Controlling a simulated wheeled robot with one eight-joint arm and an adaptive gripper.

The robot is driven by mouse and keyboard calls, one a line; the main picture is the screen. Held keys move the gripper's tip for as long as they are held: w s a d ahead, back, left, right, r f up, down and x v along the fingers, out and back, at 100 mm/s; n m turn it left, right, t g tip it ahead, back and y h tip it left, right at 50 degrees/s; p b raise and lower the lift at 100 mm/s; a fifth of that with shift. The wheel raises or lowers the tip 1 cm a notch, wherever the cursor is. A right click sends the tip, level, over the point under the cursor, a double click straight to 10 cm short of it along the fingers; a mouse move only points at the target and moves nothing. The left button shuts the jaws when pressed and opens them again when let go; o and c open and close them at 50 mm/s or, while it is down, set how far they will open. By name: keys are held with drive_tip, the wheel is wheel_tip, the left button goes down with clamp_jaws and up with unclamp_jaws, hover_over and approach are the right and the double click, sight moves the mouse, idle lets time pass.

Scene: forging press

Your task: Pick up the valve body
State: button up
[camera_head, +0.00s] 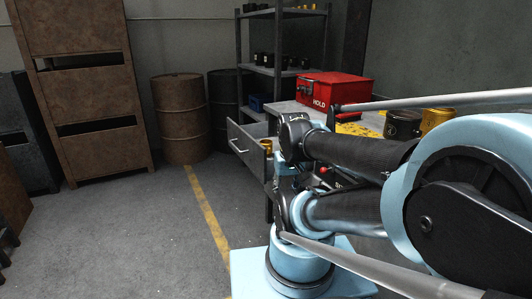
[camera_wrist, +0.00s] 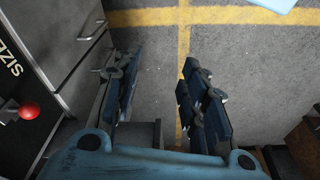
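My gripper (camera_wrist: 160,92) is open in the wrist view, with dark blue fingers spread wide. Nothing is between them; bare grey floor shows in the gap. In the head view my arm covers the right side, and I cannot clearly make out the gripper there. I cannot surely identify a valve body in either view. A small brass-coloured piece (camera_head: 266,145) shows by the open drawer.
An open grey drawer (camera_head: 246,147) juts from the workbench. A red HOLD box (camera_head: 333,90) sits on top. A shelf rack (camera_head: 287,72) with small dark parts, a rusty barrel (camera_head: 180,118) and a brown cabinet (camera_head: 82,85) stand behind.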

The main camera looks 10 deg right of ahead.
drive_tip(key=o, duration=0.5)
drive_tip(key=shift+s+r, duration=0.3)
drive_tip(key=shift+r, duration=0.15)
drive_tip(key=shift+c, duration=0.2)
drive_tip(key=shift+o, duration=0.6)
drive_tip(key=w+r+n, duration=0.2)
drive_tip(key=w+r, duration=0.4)
drive_tip(key=w, duration=0.3)
drive_tip(key=shift+r+y, duration=0.35)
drive_tip(key=shift+y, duration=0.05)
drive_tip(key=w+d+r+n+y, duration=0.1)
drive_tip(key=w+d+r+n, duration=0.1)
drive_tip(key=w, duration=0.8)
drive_tip(key=w+d+r+n+t, duration=0.1)
drive_tip(key=w+d+r+n, duration=0.1)
drive_tip(key=w, duration=0.8)
drive_tip(key=w+d+r+n+y, duration=0.1)
drive_tip(key=w+r+n, duration=0.1)
drive_tip(key=w, duration=0.8)
drive_tip(key=x, duration=1.1)
drive_tip(key=shift+w+f, duration=0.25)
drive_tip(key=shift+a+x, duration=0.15)
drive_tip(key=shift+x, duration=1.25)
drive_tip(key=shift+a+x, duration=0.1)
drive_tip(key=shift+x, duration=1.3)
